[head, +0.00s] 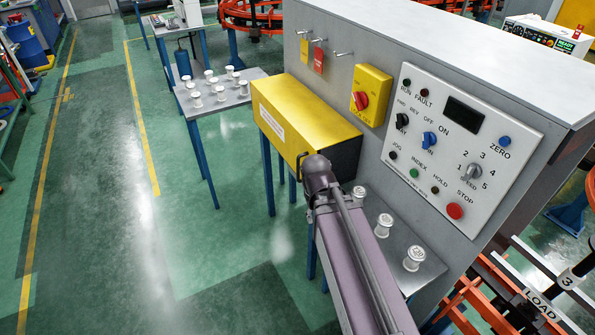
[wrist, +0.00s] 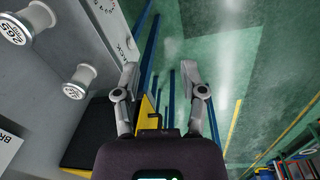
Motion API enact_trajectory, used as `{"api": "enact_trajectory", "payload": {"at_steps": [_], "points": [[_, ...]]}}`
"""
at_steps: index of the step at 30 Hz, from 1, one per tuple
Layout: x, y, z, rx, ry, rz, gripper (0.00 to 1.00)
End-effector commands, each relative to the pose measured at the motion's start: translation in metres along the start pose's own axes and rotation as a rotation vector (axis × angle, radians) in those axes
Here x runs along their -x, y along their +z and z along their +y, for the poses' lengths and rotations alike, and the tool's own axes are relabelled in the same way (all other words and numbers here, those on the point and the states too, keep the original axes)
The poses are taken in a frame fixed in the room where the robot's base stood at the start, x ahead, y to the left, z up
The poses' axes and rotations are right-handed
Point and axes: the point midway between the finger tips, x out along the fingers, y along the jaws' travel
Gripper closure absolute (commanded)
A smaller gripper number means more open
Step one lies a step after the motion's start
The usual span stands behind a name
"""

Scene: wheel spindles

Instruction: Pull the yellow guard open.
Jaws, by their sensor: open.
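The yellow guard (head: 295,112) is a long box-shaped cover on the side of the grey cabinet, with a white label on its front and a dark opening at its near end. A small dark handle (head: 301,163) shows at its near corner, beside the end of my arm. In the wrist view, a yellow edge of the guard (wrist: 146,112) shows between my fingers near the palm. My gripper (wrist: 160,72) is open, its fingers spread and nothing clearly between the tips. In the head view my arm hides most of the gripper. I cannot tell whether it touches the handle.
White spindles stand on a grey shelf (head: 430,262) right of my arm and on a grey table (head: 240,98) left of the guard. The control panel (head: 462,145) and a yellow switch box (head: 371,95) are on the cabinet. Green floor (head: 110,240) at left is clear.

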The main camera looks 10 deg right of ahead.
Motion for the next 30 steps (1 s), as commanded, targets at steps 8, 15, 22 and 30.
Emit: {"api": "enact_trajectory", "payload": {"at_steps": [8,15,22,30], "points": [[-0.045,-0.041,0.006,0.321,0.253,-0.023,0.46],[-0.069,-0.086,0.006,0.669,0.535,-0.107,0.46],[-0.079,-0.13,-0.007,0.98,0.805,-0.246,0.46],[-0.079,-0.18,-0.043,1.287,1.117,-0.494,0.46]]}}
